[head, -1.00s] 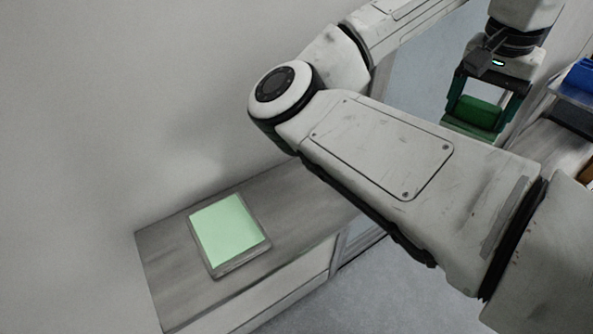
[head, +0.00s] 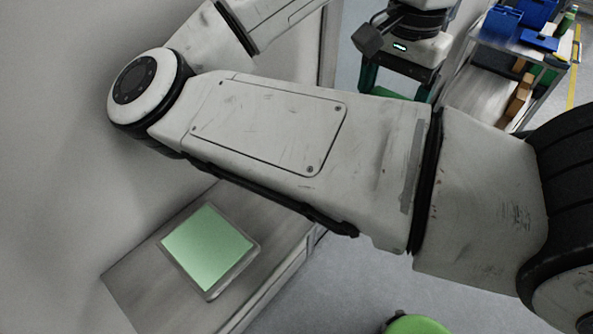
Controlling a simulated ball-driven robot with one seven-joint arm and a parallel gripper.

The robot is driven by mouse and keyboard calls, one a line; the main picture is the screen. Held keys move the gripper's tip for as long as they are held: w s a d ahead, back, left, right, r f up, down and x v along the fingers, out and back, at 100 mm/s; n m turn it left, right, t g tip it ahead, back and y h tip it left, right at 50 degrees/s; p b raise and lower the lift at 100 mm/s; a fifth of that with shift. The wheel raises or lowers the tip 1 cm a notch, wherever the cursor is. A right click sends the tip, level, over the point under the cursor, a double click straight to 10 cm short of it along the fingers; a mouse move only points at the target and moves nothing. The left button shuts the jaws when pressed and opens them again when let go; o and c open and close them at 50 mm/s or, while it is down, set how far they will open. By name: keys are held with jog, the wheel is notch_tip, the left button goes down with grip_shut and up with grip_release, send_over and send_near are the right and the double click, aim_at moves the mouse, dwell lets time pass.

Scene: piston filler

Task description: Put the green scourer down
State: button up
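My gripper (head: 398,84) hangs at the top of the head view, beyond my arm, with its two dark fingers pointing down. A strip of the green scourer (head: 390,93) shows between the fingers, and the gripper appears shut on it. My arm hides the lower part of the fingers and most of the scourer. The scourer is held in the air, away from the grey bench at the lower left.
The grey bench (head: 140,283) against the wall bears a shallow grey-rimmed tray or panel with a pale green face (head: 208,246). A cart (head: 480,88) at the upper right carries blue bins (head: 502,22) and brown blocks (head: 519,95). A round green seat-like top (head: 416,325) stands at the bottom edge.

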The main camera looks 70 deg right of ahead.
jog(key=w+a+f, duration=0.2)
jog(key=w+f, duration=0.1)
jog(key=w+a+f, duration=0.2)
jog(key=w, duration=0.2)
jog(key=w+a+f, duration=0.2)
jog(key=w+f, duration=0.1)
jog(key=w, duration=0.1)
jog(key=shift+w+f, duration=0.15)
jog(key=shift+f, duration=0.15)
jog(key=shift+w+a+f, duration=0.15)
jog(key=shift+w+f, duration=0.1)
jog(key=shift+f, duration=0.5)
jog(key=shift+w+a+f, duration=0.1)
jog(key=shift+w+f, duration=0.15)
jog(key=shift+f, duration=1)
jog(key=o, duration=0.9)
jog(key=shift+c, duration=0.2)
jog(key=shift+f+b, duration=0.2)
jog(key=shift+b, duration=0.1)
notch_tip(320, 180, up, 11)
jog(key=shift+f, duration=0.1)
